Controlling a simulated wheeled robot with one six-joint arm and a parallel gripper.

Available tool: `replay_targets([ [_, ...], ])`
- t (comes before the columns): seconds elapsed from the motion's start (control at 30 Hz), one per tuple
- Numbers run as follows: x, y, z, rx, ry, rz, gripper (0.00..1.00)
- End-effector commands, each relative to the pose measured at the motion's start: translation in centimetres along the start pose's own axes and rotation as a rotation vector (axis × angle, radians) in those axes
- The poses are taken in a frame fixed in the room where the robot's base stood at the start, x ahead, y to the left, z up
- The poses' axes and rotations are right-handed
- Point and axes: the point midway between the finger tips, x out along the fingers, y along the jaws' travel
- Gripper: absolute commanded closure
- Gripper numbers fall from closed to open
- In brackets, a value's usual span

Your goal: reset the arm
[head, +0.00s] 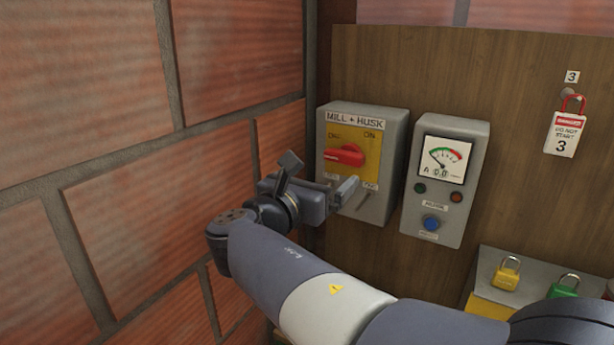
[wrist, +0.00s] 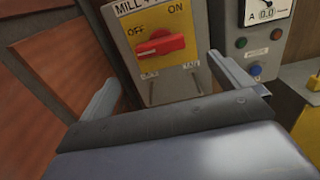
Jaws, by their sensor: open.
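My gripper (head: 338,192) is open and empty, held in front of the lower part of the grey MILL + HUSK switch box (head: 394,130). My arm reaches in from the lower right in the head view. The box has a yellow plate and a red rotary handle (head: 345,155). In the wrist view the red handle (wrist: 160,46) lies roughly level, with its white-marked end to the left, by OFF. Both fingers show in the wrist view, apart, below and to either side of the handle. I cannot tell whether a finger touches the box.
A grey meter box (head: 473,140) reading 0.0, with a blue button (head: 431,223), is right of the switch box. A red tag marked 3 (head: 563,135) hangs on the wooden board. Yellow (head: 506,274) and green (head: 563,287) padlocks are lower right. A brick wall (head: 120,170) closes the left.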

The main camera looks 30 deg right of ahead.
Motion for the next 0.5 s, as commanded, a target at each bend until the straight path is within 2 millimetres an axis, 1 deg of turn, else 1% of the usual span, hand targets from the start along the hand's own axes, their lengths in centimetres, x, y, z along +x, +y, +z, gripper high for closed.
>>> replay_targets([
  [0.13,0.5,0.0,0.1,-0.001,-0.001,-0.002,0.02],
  [0.23,1.4,0.0,0.1,-0.002,-0.001,-0.003,0.02],
  [0.5,5.3,-0.1,0.2,-0.002,0.000,-0.006,0.02],
])
